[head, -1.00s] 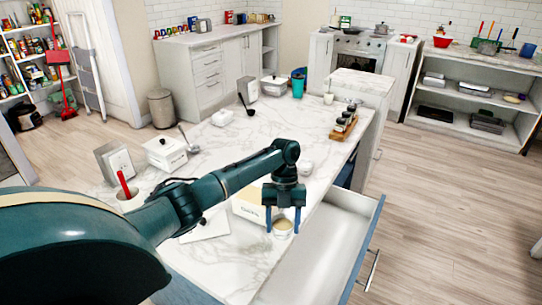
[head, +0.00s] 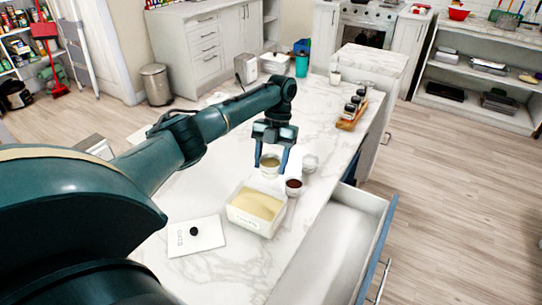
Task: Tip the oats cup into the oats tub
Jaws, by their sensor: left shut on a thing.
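The oats tub (head: 240,219) is a white rectangular tub, open on top and filled with pale cream-yellow contents. It stands on the marble counter, with small lettering on its front. My left gripper (head: 271,166) points down beyond the tub, its fingers shut on the sides of the oats cup (head: 270,173). The cup is small and pale, looks upright and shows tan contents. Whether it touches the counter is hard to tell. A flat white lid (head: 208,234) with a black knob lies left of the tub. My right gripper is not in view.
A small cup with dark brown contents (head: 294,188) stands close right of the held cup, and a small whitish bowl (head: 310,162) is just behind it. A wooden rack of jars (head: 350,115) is farther back. An open drawer (head: 350,222) juts out at the right.

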